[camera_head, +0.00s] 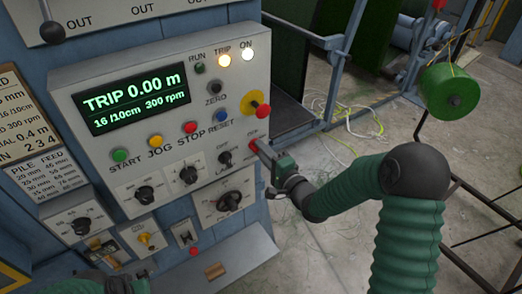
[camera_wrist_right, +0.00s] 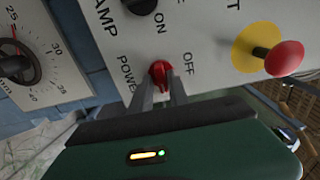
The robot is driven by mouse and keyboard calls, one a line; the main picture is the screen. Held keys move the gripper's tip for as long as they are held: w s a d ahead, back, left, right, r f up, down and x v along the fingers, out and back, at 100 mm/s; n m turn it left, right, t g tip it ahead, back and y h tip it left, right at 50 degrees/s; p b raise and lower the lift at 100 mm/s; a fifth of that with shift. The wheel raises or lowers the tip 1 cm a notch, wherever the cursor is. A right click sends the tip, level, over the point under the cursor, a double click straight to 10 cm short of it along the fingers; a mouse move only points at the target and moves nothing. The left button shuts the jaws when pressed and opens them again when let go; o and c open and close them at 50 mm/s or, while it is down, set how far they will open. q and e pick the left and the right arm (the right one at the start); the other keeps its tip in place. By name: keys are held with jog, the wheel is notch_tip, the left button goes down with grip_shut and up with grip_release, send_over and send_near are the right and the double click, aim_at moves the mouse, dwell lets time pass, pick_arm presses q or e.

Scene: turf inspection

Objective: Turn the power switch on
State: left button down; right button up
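The power switch is a small red knob (camera_wrist_right: 160,73) on the sloping light-grey control panel (camera_head: 85,100). It also shows at the panel's lower right edge in the head view (camera_head: 254,147). In the right wrist view, "POWER" is printed to its left and "OFF" to its right. My right gripper (camera_wrist_right: 162,88) has its two narrow-set fingers on either side of the knob, seemingly touching it. The fingers partly hide the knob, and its pointer direction is unclear. My left gripper (camera_head: 127,285) shows only in part at the bottom edge; its fingers cannot be made out.
A yellow-and-red stop button (camera_head: 258,104) stands just above the power switch. The lamp knob (camera_head: 225,158) is close to its left. The display (camera_head: 135,100) reads TRIP 0.00 m, and the TRIP and ON lamps glow. A green spool (camera_head: 449,91) stands at right.

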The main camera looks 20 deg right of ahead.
jog(key=shift+o, duration=0.8)
jog(key=shift+w+d, duration=0.1)
jog(key=p+v, duration=0.7)
jog(key=v, duration=1)
jog(key=shift+p, duration=0.35)
jog(key=shift+w+f, duration=0.15)
